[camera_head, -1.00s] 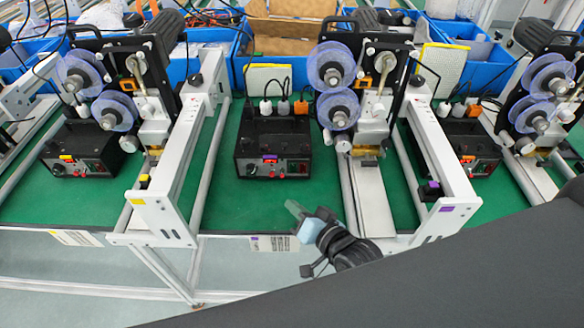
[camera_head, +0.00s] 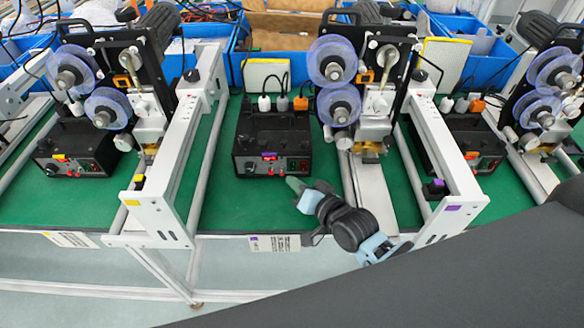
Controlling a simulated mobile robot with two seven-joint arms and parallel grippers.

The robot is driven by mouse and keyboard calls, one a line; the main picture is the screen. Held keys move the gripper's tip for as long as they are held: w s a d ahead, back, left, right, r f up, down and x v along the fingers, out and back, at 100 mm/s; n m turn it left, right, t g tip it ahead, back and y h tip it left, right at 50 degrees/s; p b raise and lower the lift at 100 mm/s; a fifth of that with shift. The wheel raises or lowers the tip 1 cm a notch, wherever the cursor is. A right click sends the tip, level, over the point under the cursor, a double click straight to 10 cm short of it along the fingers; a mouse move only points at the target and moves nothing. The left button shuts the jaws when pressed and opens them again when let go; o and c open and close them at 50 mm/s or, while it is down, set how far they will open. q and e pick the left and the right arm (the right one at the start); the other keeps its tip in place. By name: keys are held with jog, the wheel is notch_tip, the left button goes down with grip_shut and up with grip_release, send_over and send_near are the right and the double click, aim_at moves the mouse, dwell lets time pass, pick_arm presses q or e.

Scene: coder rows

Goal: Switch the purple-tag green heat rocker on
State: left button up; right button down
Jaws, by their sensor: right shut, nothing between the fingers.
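The black control box with the purple tag (camera_head: 269,155) stands on the green bench at the middle. Its front panel has a dark round knob at the left and small red and green controls at the right. The green rocker is too small to make out clearly, and I cannot tell its position. My right gripper (camera_head: 293,183) is shut and empty, just in front of and below the right part of that panel. I cannot tell whether its fingertips touch the box. My left gripper is not in view.
A yellow-tagged box (camera_head: 61,157) stands at left and an orange-tagged box (camera_head: 472,156) at right. White rails (camera_head: 160,190) and reel machines (camera_head: 340,100) flank the middle box. The green bench left of my gripper is clear. Blue bins (camera_head: 470,60) line the back.

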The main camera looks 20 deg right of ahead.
jog(key=shift+w+d+f, duration=0.1)
jog(key=shift+w, duration=0.4)
dwell(0.4)
dwell(0.4)
dwell(0.4)
dwell(0.4)
jog(key=shift+w+d, duration=0.1)
jog(key=shift+w, duration=0.05)
